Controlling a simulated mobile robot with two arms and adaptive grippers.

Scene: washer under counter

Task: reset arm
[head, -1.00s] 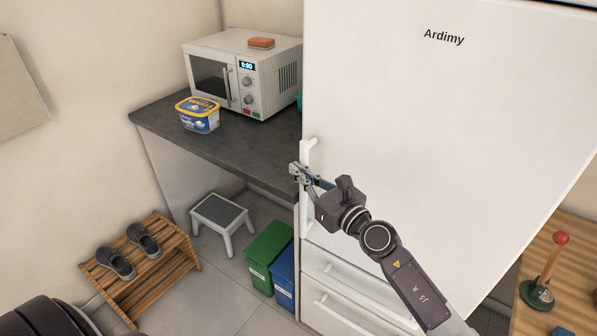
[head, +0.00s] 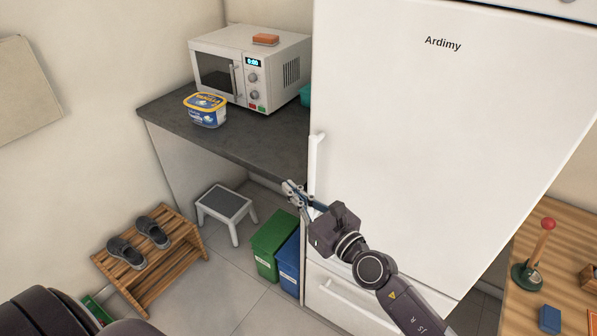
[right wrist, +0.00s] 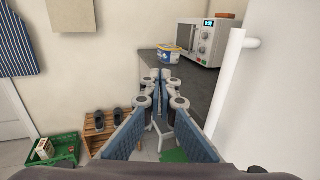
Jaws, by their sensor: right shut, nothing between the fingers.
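The fridge door (head: 430,120) looks closed. My left gripper does not show in either view.
A dark counter (head: 230,145) holds a microwave (head: 222,70) and an ice cream tub (head: 206,110). Below are a step stool (head: 226,205), green bin (head: 272,245) and blue bin (head: 288,265). A shoe rack (head: 150,265) stands left, a wooden table (head: 560,260) right.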

